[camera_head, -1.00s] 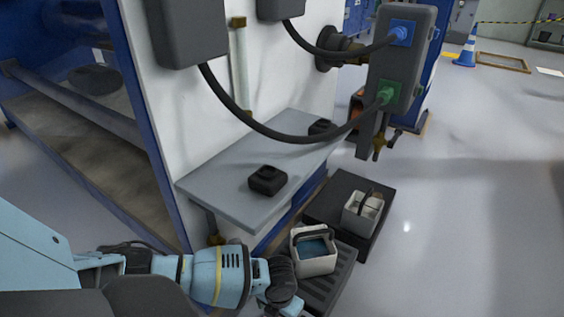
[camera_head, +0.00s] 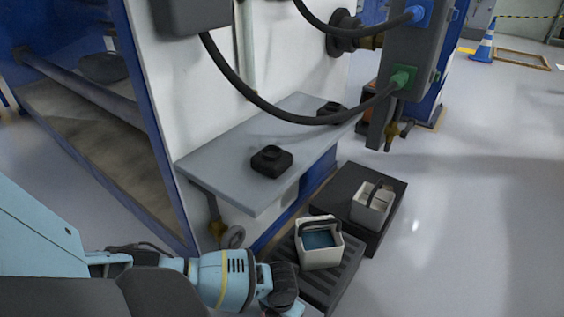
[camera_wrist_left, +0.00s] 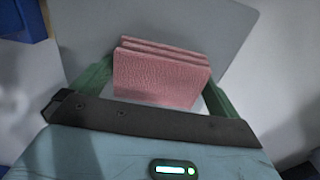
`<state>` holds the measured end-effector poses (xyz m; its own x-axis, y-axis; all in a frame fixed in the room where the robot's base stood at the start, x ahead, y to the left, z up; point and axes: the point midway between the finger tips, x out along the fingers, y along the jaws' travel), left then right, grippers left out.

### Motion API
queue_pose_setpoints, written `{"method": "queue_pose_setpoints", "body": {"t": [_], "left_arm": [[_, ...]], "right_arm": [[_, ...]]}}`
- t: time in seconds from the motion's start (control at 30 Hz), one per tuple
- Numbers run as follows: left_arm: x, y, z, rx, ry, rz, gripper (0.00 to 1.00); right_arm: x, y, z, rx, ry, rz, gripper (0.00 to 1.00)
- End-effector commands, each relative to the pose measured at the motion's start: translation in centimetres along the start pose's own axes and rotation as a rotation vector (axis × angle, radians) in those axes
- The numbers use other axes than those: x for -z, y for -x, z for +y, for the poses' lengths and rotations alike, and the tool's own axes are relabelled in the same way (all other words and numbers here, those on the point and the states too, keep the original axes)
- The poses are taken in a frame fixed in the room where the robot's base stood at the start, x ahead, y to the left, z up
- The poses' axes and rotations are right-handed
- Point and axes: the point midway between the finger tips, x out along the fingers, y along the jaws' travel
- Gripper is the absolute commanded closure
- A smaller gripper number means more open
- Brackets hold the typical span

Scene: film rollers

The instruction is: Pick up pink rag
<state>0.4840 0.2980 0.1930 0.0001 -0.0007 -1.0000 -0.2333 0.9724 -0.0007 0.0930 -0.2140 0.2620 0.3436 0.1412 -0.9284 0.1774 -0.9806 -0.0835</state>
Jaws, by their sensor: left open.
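The pink rag (camera_wrist_left: 160,82) is a folded, layered, textured bundle in the left wrist view. It lies in front of a flat grey surface (camera_wrist_left: 215,40). My left gripper (camera_wrist_left: 158,72) has its green fingers apart, one on each side of the rag. I cannot tell whether either finger touches it. The rag does not show in the head view. My right gripper is in neither current view.
A grey shelf (camera_head: 225,170) with a black block (camera_head: 272,161) juts from the white wall. Below it, one pale bucket (camera_head: 320,255) stands on a dark slatted platform and another (camera_head: 371,207) on a dark box. A black cable (camera_head: 260,100) hangs above.

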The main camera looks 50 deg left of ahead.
Motion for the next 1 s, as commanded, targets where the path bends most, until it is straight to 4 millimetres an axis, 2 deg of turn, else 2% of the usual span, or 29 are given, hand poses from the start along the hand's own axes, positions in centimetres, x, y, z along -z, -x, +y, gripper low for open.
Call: {"method": "queue_pose_setpoints", "body": {"t": [0.03,0.27,0.67,0.93,1.0], "left_arm": [[0.0,0.1,0.0,0.000,0.000,0.000,0.01],[0.0,0.1,0.0,0.000,0.000,0.000,0.31],[-0.1,0.8,0.0,-0.001,0.000,-0.002,0.32],[-0.2,4.1,0.1,-0.001,0.000,-0.005,0.32],[-0.2,4.0,-1.5,0.004,-0.001,-0.002,0.32]], "right_arm": [[-0.1,0.1,0.0,0.000,0.000,-0.002,0.64],[-0.7,0.3,-0.1,0.002,-0.002,-0.014,0.64],[-0.8,0.8,-0.2,0.002,-0.002,-0.019,0.64],[0.5,2.3,-0.2,-0.002,0.001,0.005,0.64],[0.7,2.4,-0.2,-0.002,0.002,0.009,0.64]]}}
